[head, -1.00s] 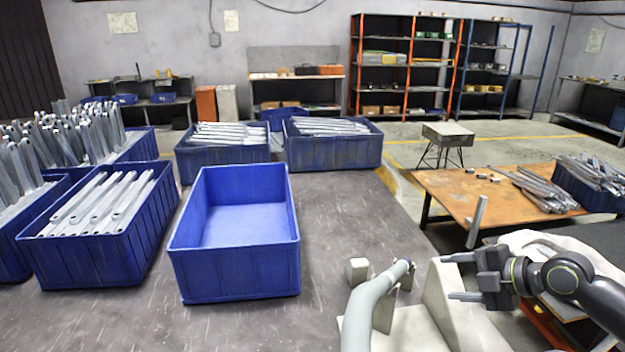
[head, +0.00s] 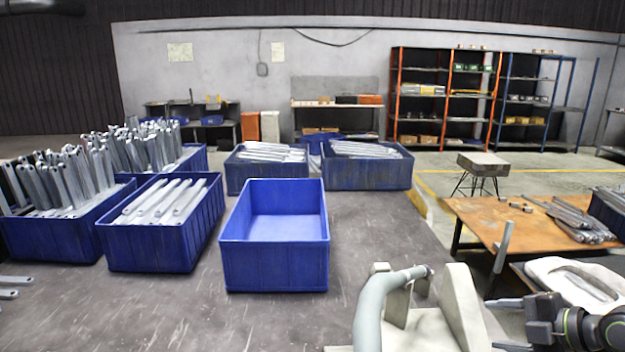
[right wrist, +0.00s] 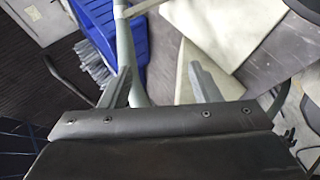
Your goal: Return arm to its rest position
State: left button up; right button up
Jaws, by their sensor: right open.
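My right gripper (head: 505,324) is at the lower right in the head view, fingers pointing left. In the right wrist view the fingers (right wrist: 160,78) stand wide apart. The gripper is right of a pale machine stand (head: 462,312) with a curved grey tube (head: 372,312). My left gripper is not in view. An empty blue bin (head: 275,278) stands on the dark table. A blue bin (head: 160,252) to its left holds a layer of galvanized brackets (head: 165,200).
More blue bins with brackets stand at the left and back. An orange-topped table (head: 482,212) with loose brackets (head: 575,215) is at the right. Pale cloth (head: 580,280) lies close to my right gripper.

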jog(key=s+a+f+m+g+h, duration=0.15)
jog(key=s+a+f+m, duration=0.25)
jog(key=s+f, duration=0.4)
jog(key=s+a+f+m+g+h, duration=0.15)
jog(key=s+a+f+m, duration=0.3)
jog(key=f, duration=0.55)
jog(key=s+f+m+g+h, duration=0.3)
jog(key=s+m+h, duration=0.2)
jog(key=s+m, duration=0.9)
notch_tip(320, 180, down, 22)
jog(key=s+d+g+p, duration=0.1)
jog(key=p, duration=0.1)
jog(key=s+f+g+p, duration=0.1)
jog(key=s+f+p, duration=0.1)
jog(key=s+f, duration=1.2)
jog(key=shift+s+a+f+y, duration=0.4)
jog(key=shift+s+a, duration=0.05)
jog(key=shift+s, duration=0.2)
jog(key=shift+n, duration=0.25)
